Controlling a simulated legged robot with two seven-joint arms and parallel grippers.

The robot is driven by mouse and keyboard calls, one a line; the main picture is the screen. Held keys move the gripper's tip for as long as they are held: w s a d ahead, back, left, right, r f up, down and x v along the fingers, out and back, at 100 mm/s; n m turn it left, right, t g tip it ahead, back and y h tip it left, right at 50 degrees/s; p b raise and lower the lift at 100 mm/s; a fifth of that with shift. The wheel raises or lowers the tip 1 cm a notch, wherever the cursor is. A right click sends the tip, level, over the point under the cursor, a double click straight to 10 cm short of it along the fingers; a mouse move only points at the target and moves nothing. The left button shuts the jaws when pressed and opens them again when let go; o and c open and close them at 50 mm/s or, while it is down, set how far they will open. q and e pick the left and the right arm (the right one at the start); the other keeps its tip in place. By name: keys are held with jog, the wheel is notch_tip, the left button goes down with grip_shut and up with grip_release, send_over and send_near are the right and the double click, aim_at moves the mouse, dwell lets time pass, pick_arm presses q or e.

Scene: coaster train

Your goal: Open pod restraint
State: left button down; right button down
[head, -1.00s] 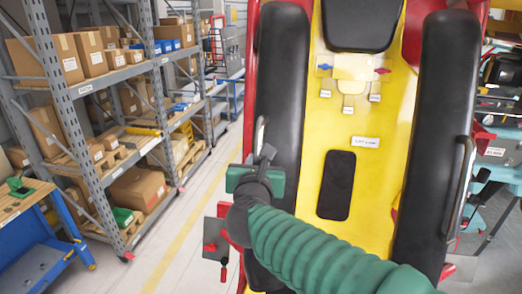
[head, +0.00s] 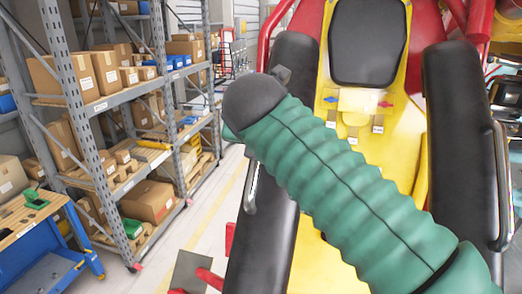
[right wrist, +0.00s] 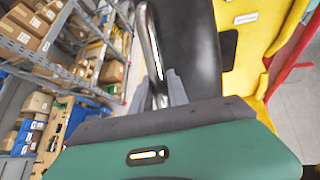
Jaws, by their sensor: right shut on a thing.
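The pod is yellow and red, with a black left restraint pad (head: 272,240) and a black right restraint pad (head: 455,130) along its sides. A metal handle (head: 250,190) is on the outer side of the left pad. In the right wrist view, the grey fingers of my right gripper (right wrist: 165,92) are shut around the metal bar of the handle (right wrist: 151,45), beside the black pad (right wrist: 190,50). In the head view my green right arm hides most of this gripper and part of the left pad. My left gripper is not in view.
Another metal handle (head: 502,185) is on the right pad. A black headrest (head: 367,42) is at the pod's top. Shelves with cardboard boxes (head: 150,200) and a blue workbench (head: 40,235) stand on the left. Bare floor (head: 212,235) lies between shelves and pod.

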jog(key=shift+r, duration=0.3)
jog(key=c, duration=1.3)
grip_release()
jog(key=b+v, duration=0.1)
jog(key=v, duration=0.4)
jog(key=shift+s+a+b, duration=0.15)
jog(key=shift+s+b, duration=0.05)
jog(key=shift+b, duration=0.2)
jog(key=v, duration=1.1)
jog(key=shift+r+p, duration=0.25)
jog(key=shift+p, duration=0.05)
jog(key=shift+w+a, duration=0.1)
